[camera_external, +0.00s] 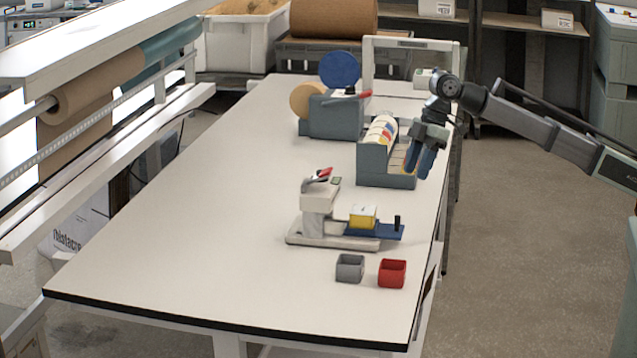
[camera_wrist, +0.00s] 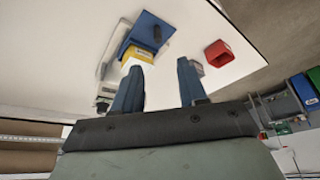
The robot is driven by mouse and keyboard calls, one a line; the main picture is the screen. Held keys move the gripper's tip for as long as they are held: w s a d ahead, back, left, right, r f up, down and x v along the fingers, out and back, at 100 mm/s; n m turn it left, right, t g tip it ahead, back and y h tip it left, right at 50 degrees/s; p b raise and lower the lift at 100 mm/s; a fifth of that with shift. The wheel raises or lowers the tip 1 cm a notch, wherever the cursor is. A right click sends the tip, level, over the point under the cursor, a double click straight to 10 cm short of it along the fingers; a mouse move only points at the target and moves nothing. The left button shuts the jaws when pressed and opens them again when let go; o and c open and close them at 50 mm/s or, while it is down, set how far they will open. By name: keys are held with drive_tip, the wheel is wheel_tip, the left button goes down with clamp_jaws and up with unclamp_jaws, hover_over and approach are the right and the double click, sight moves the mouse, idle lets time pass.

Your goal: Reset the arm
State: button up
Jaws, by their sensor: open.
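My gripper (camera_external: 424,160) is above the right edge of the table, beside the grey rack of discs. It points downward and its blue fingers look empty. In the wrist view my gripper (camera_wrist: 160,82) shows two blue fingers spread apart with nothing between them. The white table (camera_external: 220,220) lies below and to the left of it. A white press-like device (camera_external: 319,205) stands on the table, with a yellow block (camera_external: 362,216) on its blue plate (camera_external: 385,231).
A grey bin (camera_external: 349,268) and a red bin (camera_external: 392,273) stand near the front right. The grey rack (camera_external: 386,180) and a grey tape dispenser (camera_external: 335,118) stand farther back. A white frame (camera_external: 410,43) rises at the far end. The table's left and front are clear.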

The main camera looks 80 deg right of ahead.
drive_tip(key=shift+r, duration=0.25)
